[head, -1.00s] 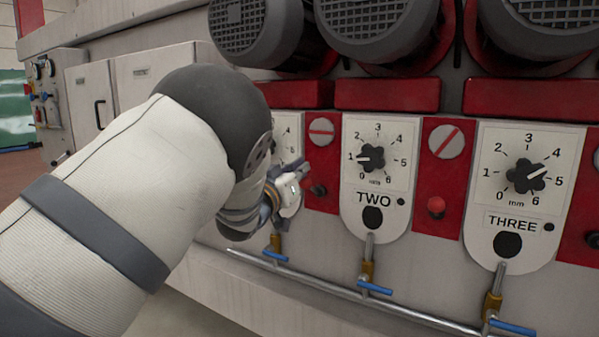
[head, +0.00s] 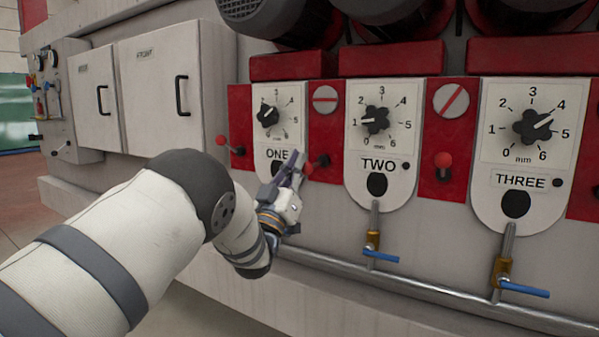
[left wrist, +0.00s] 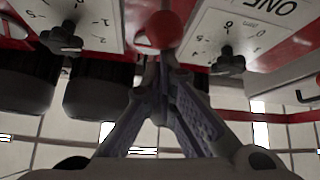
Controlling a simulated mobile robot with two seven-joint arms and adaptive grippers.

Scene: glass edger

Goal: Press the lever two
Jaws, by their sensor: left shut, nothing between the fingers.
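The plate marked TWO (head: 378,187) has a black dial and stands mid-row in the head view. On the red panel to its left is a lever with a red ball (head: 308,168) and a dark base. The ball appears slightly lower than the base. My left gripper (head: 297,157) is shut and empty, its fingers pointing up close beside this ball, in front of plate ONE's lower right edge. In the left wrist view the red ball (left wrist: 165,29) is just beyond the joined fingertips (left wrist: 165,55); contact cannot be told. My right gripper is not in view.
Another red-ball lever (head: 443,159) is between TWO and plate THREE (head: 520,182); one more (head: 221,140) is left of plate ONE (head: 279,153). Blue-handled valves (head: 381,256) and a pipe (head: 400,284) run below. Cabinet doors (head: 160,90) stand at left.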

